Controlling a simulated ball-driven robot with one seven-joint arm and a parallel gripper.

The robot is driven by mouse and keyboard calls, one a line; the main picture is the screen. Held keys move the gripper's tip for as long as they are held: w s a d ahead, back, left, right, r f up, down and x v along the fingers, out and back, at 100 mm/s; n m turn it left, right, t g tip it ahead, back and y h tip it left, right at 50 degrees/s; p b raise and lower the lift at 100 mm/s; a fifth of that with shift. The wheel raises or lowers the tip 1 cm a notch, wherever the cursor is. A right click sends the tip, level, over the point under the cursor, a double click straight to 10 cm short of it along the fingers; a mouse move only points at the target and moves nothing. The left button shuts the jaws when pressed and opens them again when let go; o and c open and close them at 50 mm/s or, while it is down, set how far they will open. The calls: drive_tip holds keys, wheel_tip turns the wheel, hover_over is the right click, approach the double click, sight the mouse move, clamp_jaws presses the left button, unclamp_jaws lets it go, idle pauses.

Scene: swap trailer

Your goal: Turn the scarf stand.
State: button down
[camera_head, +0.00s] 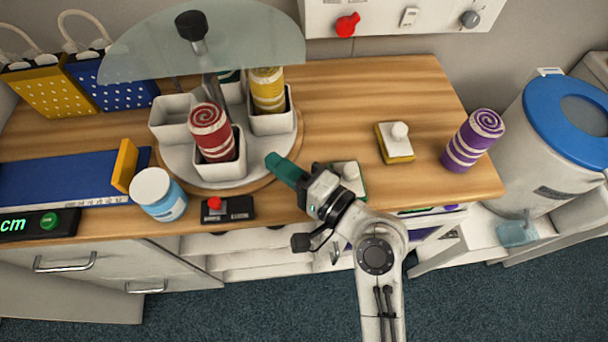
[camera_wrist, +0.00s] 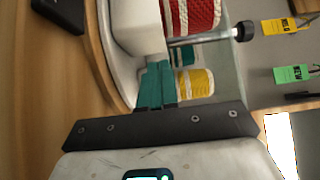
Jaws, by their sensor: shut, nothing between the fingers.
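The scarf stand is a round turntable (camera_head: 190,167) on the wooden counter, with white square cups and a glass shade (camera_head: 225,50) with a black knob (camera_head: 192,27). A red rolled scarf (camera_head: 212,132) stands in the front cup (camera_head: 222,170) and a yellow one (camera_head: 267,90) in the cup behind it. One left cup (camera_head: 172,118) looks empty. My gripper (camera_head: 278,163) is shut and empty at the stand's right front edge. In the wrist view my teal fingertips (camera_wrist: 155,82) lie beside a white cup (camera_wrist: 130,25); I cannot tell whether they touch.
A purple rolled scarf (camera_head: 473,140) stands on the counter's right. A yellow block with a white knob (camera_head: 396,142) and a green one (camera_head: 350,178) lie nearby. A blue-white jar (camera_head: 160,195) and a box with a red button (camera_head: 228,209) are at the front.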

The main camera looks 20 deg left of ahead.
sight(243, 159)
drive_tip(key=shift+s+a+p, duration=0.2)
drive_tip(key=shift+s+a, duration=0.35)
drive_tip(key=shift+a, duration=0.2)
drive_tip(key=shift+s+a+p, duration=0.15)
drive_tip(key=shift+s+a, duration=0.35)
drive_tip(key=shift+a, duration=0.2)
drive_tip(key=shift+a, duration=0.1)
